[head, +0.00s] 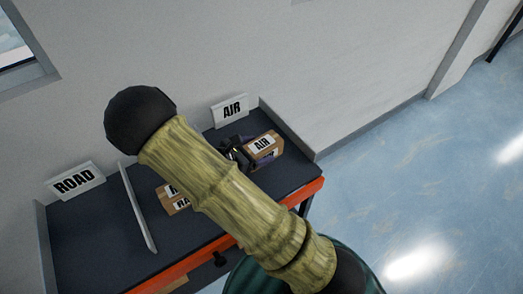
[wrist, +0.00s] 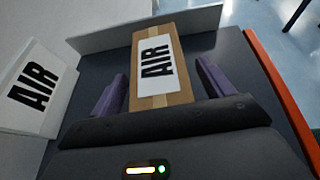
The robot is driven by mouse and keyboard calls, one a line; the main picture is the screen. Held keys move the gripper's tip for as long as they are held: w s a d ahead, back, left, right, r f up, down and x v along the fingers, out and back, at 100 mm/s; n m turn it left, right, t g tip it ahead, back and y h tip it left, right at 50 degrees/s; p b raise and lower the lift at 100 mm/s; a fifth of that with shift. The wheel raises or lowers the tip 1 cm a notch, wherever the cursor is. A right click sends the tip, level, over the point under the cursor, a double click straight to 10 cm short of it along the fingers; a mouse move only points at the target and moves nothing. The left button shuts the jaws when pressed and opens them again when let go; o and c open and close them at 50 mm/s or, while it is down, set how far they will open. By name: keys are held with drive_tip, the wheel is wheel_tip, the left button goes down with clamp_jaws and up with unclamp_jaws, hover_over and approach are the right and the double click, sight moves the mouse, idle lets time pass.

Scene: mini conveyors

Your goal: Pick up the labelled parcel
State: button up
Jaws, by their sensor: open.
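A brown cardboard parcel (head: 263,145) with a white AIR label lies on the right part of the dark table, in front of the AIR sign (head: 231,111). In the wrist view the parcel (wrist: 156,65) lies between the two purple fingers of my gripper (wrist: 161,72). The fingers are open, with a gap visible on each side of the box. In the head view my arm covers most of the gripper.
A second brown box or boxes (head: 176,200), partly behind my arm, sit left on the dark table (head: 90,235). A white divider (head: 138,207) stands beside them, and a ROAD sign (head: 75,180) is at the far left. An orange rail (head: 307,192) runs along the front edge.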

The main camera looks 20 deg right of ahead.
drive_tip(key=shift+c, duration=0.2)
drive_tip(key=c, duration=1.2)
drive_tip(key=shift+r, duration=0.15)
